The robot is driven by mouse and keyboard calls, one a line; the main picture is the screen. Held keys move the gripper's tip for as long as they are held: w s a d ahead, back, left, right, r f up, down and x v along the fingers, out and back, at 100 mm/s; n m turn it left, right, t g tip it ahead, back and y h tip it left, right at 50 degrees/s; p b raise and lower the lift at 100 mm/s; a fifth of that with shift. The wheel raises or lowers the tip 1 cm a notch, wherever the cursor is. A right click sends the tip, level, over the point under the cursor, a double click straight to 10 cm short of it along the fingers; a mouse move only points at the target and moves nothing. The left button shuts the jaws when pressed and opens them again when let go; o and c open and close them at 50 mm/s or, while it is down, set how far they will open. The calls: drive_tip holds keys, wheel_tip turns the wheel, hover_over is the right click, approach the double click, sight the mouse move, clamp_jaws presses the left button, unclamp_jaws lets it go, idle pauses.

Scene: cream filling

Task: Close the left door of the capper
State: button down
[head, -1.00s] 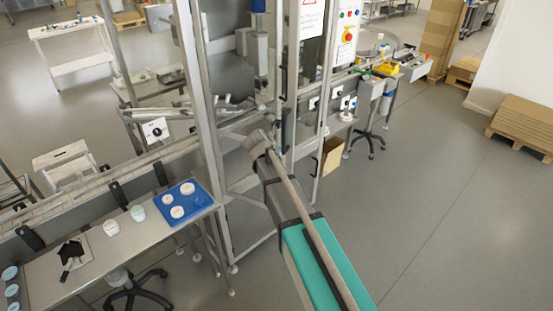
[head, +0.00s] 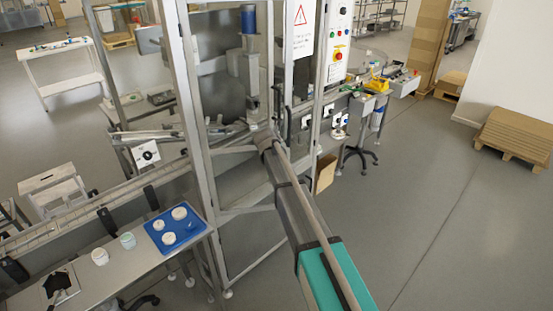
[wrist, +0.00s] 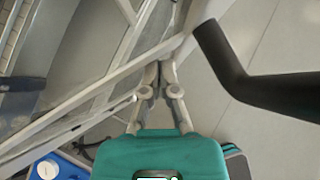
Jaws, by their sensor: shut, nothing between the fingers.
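The capper (head: 196,120) is a tall metal-framed cabinet with clear panels, left of centre in the head view. Its metal frame bars (wrist: 85,93) run diagonally across the wrist view. A black door handle (head: 284,125) stands just right of my arm's end; a large black handle (wrist: 232,78) also shows close up at right in the wrist view. I cannot tell which door it belongs to or how far the left door stands open. My gripper (wrist: 160,68) is shut and empty, its fingertips close to a frame bar; contact is unclear. My arm hides the fingertips in the head view.
A steel table with a blue tray (head: 187,236) of white tubs stands at lower left beside the conveyor (head: 85,210). A control panel (head: 338,45) and a stool (head: 358,150) are right of the capper. Open floor (head: 430,200) lies to the right.

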drive_tip(key=w+a, duration=0.3)
drive_tip(key=w, duration=0.5)
drive_tip(key=w+a, duration=0.4)
drive_tip(key=w, duration=0.3)
drive_tip(key=shift+w+a, duration=0.25)
drive_tip(key=shift+w, duration=0.15)
